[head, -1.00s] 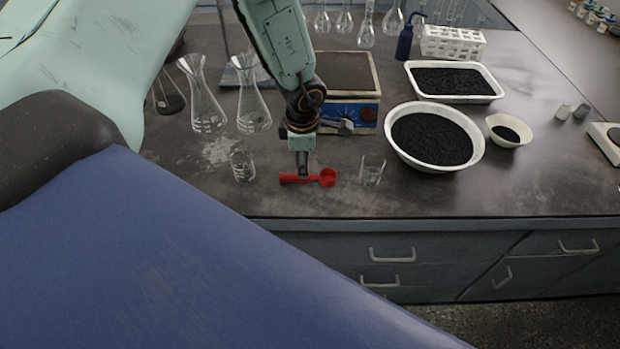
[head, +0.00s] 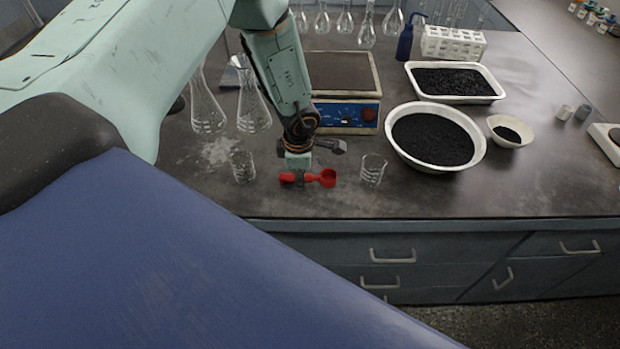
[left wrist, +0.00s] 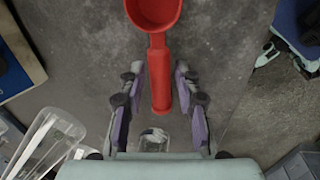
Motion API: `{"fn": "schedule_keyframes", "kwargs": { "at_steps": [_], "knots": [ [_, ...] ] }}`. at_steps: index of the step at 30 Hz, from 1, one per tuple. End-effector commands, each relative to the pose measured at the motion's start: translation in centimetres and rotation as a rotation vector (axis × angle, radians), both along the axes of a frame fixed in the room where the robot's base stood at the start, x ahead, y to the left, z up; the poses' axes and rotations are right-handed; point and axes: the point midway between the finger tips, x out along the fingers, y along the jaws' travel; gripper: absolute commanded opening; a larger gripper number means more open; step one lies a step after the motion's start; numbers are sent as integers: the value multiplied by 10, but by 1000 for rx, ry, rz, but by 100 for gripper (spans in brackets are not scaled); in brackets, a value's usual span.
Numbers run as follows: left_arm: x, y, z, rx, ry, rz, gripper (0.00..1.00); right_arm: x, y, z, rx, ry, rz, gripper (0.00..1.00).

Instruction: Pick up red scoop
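The red scoop (head: 314,178) lies on the dark bench top near its front edge, its cup to the right in the head view. My left gripper (head: 300,178) is lowered over the scoop's handle from above, and its fingers are hard to make out there. In the left wrist view, the red scoop (left wrist: 159,60) has its cup at the top and its handle pointing down between the fingers of my left gripper (left wrist: 159,90). The fingers are open, with a gap on each side of the handle. My right gripper is not in view.
Small glass beakers stand left (head: 242,167) and right (head: 373,170) of the scoop. Behind are a hot plate (head: 345,112) and conical flasks (head: 252,110). A white bowl (head: 392,150) of black granules stands to the right. The bench's front edge is close.

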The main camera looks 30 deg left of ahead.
Motion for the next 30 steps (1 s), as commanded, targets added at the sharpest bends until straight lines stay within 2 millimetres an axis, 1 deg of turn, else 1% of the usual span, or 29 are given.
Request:
{"fn": "schedule_keyframes", "kwargs": {
  "at_steps": [1, 10, 23, 26, 29, 30],
  "knots": [
    [0, 0, 0, 0, 0, 0, 26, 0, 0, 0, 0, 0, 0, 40],
    [0, 0, 0, 0, 0, 0, 0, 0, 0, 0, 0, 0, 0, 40],
    [0, 0, 2, 1, -1, 0, 0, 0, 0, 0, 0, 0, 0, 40],
    [1, 0, 8, 0, -2, 1, 0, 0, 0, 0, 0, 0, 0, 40],
    [1, 0, 20, 0, -2, 1, 0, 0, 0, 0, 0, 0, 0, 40],
    [1, 0, 26, -1, -3, 1, 0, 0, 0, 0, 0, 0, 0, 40]
  ]
}}
